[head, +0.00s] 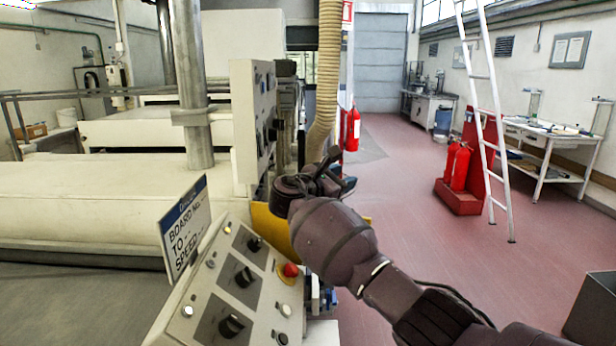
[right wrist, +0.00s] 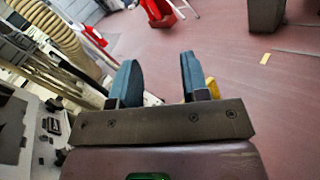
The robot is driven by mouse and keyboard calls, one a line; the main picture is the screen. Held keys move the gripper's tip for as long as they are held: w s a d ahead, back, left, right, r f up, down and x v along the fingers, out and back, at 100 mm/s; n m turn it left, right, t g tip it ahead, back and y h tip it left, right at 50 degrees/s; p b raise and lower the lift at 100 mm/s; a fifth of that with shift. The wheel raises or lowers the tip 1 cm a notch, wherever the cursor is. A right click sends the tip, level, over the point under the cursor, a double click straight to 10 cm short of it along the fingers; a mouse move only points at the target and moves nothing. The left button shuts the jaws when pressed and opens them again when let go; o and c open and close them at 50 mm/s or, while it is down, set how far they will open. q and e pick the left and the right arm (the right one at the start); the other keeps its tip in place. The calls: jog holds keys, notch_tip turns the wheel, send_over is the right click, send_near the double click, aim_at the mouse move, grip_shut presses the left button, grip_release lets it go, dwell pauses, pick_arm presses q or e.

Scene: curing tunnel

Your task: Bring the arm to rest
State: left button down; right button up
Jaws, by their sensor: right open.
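My right arm reaches in from the lower right of the head view. Its gripper (head: 332,178) is above and behind the sloped control panel (head: 262,262), near the ribbed hose. In the right wrist view the two fingers of the right gripper (right wrist: 160,82) stand apart with red floor visible between them, and nothing is held. My left gripper is in neither view.
The control panel has black knobs and a red button (head: 291,269). A sign (head: 186,228) stands at its left. A ribbed hose (head: 327,75) hangs close behind the gripper. Red extinguishers (head: 457,165) and a white ladder (head: 487,110) stand at right. The red floor between is clear.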

jog(key=w+a+r+m+t+y, duration=0.2)
jog(key=a+r+m+t+y, duration=0.15)
jog(key=a+y, duration=0.25)
jog(key=s+a+f+m+t+y, duration=0.1)
jog(key=s+f+m+t+y, duration=0.2)
jog(key=f+y, duration=0.45)
jog(key=s+d+f+m+g, duration=0.2)
jog(key=s+d+f+m, duration=0.3)
jog(key=s+d+f, duration=0.3)
jog(key=s+d+f+m+g, duration=0.2)
jog(key=s+d+f, duration=0.6)
jog(key=s+f, duration=0.9)
jog(key=s+d+f+m+g, duration=0.2)
jog(key=s+d+f+m, duration=0.5)
jog(key=s+f, duration=0.6)
jog(key=s+d, duration=0.1)
jog(key=s, duration=0.5)
jog(key=shift+s+f+m, duration=0.15)
jog(key=shift+s+m, duration=0.2)
jog(key=shift+g, duration=0.25)
